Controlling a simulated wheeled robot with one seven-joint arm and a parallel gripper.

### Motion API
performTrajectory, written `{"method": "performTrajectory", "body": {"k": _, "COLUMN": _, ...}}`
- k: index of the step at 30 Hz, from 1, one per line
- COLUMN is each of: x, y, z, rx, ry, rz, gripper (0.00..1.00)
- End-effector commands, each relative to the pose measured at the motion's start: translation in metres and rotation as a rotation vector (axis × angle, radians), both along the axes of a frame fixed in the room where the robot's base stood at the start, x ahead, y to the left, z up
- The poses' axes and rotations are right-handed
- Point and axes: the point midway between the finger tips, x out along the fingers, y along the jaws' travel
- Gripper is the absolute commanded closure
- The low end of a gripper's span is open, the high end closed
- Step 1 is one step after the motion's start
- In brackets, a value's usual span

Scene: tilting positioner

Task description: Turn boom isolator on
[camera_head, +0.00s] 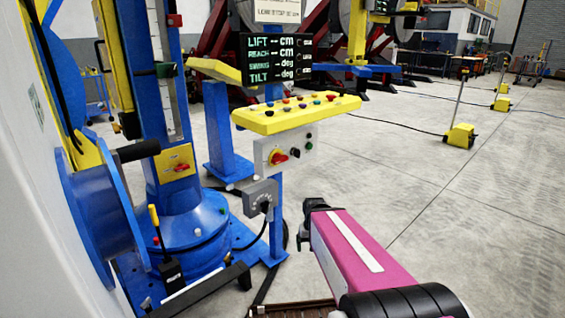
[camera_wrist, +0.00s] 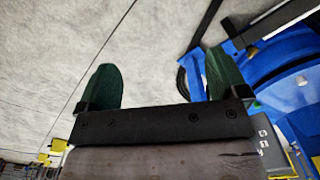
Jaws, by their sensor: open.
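Two red rotary switches show in the head view, and I cannot read which one is the boom isolator. One red switch (camera_head: 181,168) sits on a yellow plate on the blue column. The other red switch (camera_head: 278,157) is on a grey box (camera_head: 286,149) under the yellow control console (camera_head: 296,113). The positions of both knobs are too small to tell for sure.
A black display (camera_head: 276,59) reading LIFT, REACH, SWING and TILT stands above the console. A grey socket box (camera_head: 261,197) with a cable is below the switch box. Blue base parts (camera_wrist: 280,70) are close on the right in the wrist view. Open floor lies right of the console.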

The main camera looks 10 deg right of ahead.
Motion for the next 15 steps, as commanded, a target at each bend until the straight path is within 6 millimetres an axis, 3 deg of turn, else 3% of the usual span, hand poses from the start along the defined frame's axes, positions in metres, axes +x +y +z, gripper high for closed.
{"method": "performTrajectory", "body": {"k": 8, "x": 0.027, "y": 0.025, "z": 0.007, "rx": 0.184, "ry": -0.09, "rz": 0.129, "gripper": 0.0}}
{"method": "performTrajectory", "body": {"k": 15, "x": 0.08, "y": 0.06, "z": 0.042, "rx": 0.461, "ry": -0.367, "rz": 0.341, "gripper": 0.0}}
